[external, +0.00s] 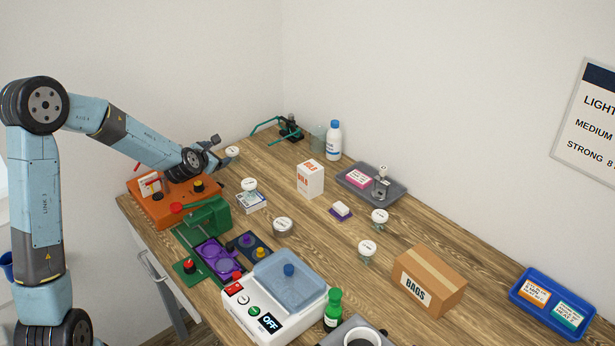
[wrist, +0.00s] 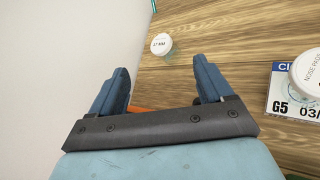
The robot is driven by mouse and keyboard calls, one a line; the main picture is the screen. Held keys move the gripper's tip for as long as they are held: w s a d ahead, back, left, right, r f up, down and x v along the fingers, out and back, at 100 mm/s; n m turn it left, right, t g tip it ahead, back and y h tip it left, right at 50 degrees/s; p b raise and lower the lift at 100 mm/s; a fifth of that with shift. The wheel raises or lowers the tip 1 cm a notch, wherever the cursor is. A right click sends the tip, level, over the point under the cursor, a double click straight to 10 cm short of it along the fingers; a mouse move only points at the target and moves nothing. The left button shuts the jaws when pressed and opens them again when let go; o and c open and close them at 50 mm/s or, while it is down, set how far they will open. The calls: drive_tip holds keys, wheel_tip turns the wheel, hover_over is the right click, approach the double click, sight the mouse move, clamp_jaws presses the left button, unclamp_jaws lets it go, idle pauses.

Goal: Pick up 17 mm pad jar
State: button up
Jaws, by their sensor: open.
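A small clear jar with a white lid (wrist: 161,44) stands on the wooden table in the wrist view, ahead of my gripper. Its lid print appears to end in "MM"; the number is too small to be sure of. It seems to be the lidded jar (external: 232,151) beside my gripper in the external view. My gripper (wrist: 160,72) is open and empty, its two blue fingers spread and apart from the jar. In the external view my gripper (external: 212,143) is at the table's far left, just left of that jar.
A similar jar (external: 249,184) stands at a small card box (external: 252,202); its lid reads "NOSE PADS" in the wrist view (wrist: 310,72). Two more white-lidded jars (external: 380,216) (external: 367,248) stand farther right. An orange device (external: 160,205) lies under my arm. A white wall borders the table.

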sight(227, 151)
drive_tip(key=w+f+n, duration=0.1)
drive_tip(key=f+n, duration=0.1)
drive_tip(key=w+f+n+y, duration=0.1)
drive_tip(key=n, duration=0.1)
drive_tip(key=w+f+n, duration=0.1)
drive_tip(key=f+n, duration=0.1)
drive_tip(key=shift+w+d+f+n+t+y, duration=0.25)
drive_tip(key=shift+d+f+n+t+y, duration=0.05)
drive_tip(key=shift+d+f+n, duration=0.1)
drive_tip(key=x, duration=1.3)
drive_tip(key=shift+w, duration=0.35)
drive_tip(key=shift+c, duration=0.5)
drive_tip(key=c, duration=0.9)
drive_tip(key=shift+c, duration=0.2)
